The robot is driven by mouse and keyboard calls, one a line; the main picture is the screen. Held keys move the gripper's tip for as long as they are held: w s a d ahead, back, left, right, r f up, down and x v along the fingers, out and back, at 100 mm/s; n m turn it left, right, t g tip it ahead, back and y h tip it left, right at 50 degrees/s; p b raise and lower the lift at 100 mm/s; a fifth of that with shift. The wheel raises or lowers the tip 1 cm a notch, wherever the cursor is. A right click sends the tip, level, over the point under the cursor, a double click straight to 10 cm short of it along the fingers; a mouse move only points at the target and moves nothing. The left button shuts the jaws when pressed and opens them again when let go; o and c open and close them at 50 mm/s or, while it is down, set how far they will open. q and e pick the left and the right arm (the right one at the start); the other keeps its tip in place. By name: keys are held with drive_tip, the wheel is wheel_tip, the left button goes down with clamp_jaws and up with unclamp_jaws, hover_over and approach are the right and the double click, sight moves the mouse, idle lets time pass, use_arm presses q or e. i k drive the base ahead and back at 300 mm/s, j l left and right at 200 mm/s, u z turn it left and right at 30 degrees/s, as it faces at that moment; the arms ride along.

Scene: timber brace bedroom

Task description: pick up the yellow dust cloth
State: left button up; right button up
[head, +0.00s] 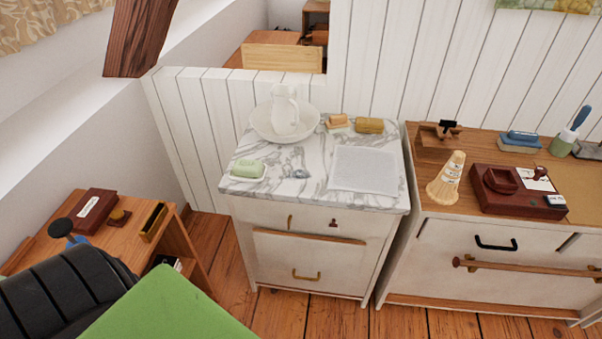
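No plain yellow cloth shows for certain. A mustard-yellow, block-like item (369,125) lies at the back of the marble-topped washstand (310,188). It may be a folded cloth or a sponge; it is too small to tell. A smaller tan item (338,122) lies just left of it. Neither of my grippers is in view.
The washstand also holds a white jug (285,108) in a basin (262,127), a green soap bar (248,168) and a pale textured mat (364,169). A cluttered cabinet (480,245) stands right. A wooden desk (118,228) and green surface (165,308) are left.

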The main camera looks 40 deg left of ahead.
sight(366, 125)
drive_tip(key=i+l+u, duration=0.3)
drive_tip(key=i+l, duration=0.5)
drive_tip(key=i, duration=0.05)
